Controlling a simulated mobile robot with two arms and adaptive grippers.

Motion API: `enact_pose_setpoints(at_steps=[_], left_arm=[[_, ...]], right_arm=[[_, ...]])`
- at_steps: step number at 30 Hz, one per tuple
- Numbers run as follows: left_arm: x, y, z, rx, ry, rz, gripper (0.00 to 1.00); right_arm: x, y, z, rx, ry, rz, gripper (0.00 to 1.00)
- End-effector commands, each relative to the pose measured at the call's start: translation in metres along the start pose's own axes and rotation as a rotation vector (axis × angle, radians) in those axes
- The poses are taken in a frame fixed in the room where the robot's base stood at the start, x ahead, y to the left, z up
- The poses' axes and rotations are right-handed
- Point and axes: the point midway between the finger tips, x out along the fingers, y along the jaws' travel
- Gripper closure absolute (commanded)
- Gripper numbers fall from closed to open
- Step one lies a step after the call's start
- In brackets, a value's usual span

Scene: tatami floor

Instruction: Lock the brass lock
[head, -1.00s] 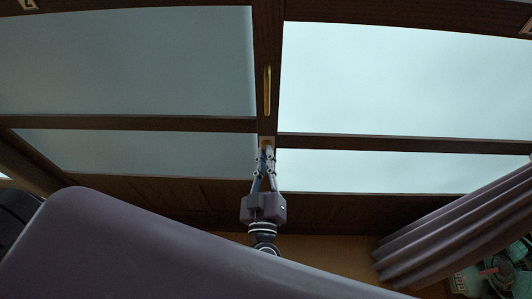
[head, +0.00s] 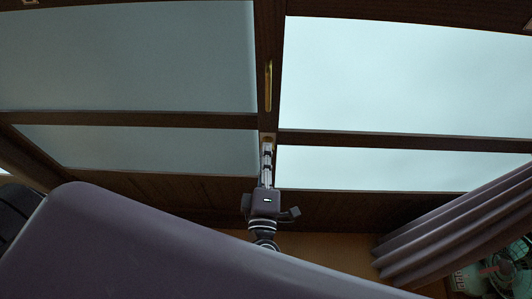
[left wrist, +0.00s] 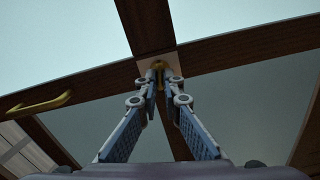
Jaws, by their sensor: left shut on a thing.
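The brass lock (left wrist: 158,66) sits on a pale plate where the dark wooden door bars cross, between the fingertips in the left wrist view. In the head view it is mostly hidden behind the fingertips at the centre post. My left gripper (head: 266,147) reaches up to that post with its fingers edge-on. In the left wrist view my left gripper (left wrist: 159,80) is closed around the lock's small knob, with a finger on each side. My right gripper is not in view.
A long brass handle (head: 268,86) is on the centre post above the lock; it also shows in the left wrist view (left wrist: 40,104). Pale panes in dark wooden frames lie on both sides. A purple curtain (head: 455,235) hangs at the lower right.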

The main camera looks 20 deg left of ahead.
Motion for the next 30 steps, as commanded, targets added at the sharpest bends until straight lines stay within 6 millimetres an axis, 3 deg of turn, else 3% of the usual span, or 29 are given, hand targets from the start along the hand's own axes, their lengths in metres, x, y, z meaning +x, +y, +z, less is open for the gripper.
enact_pose_setpoints(at_steps=[12,29,30], left_arm=[[-0.0004,-0.0017,-0.0002,-0.19,0.001,-0.001,1.0],[-0.0005,-0.0018,-0.0001,-0.218,0.001,-0.002,1.0],[-0.0006,-0.0019,-0.0001,-0.218,0.001,-0.003,0.9]], right_arm=[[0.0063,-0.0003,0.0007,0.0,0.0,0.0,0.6],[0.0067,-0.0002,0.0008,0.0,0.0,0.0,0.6],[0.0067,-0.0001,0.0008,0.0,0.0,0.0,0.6]])
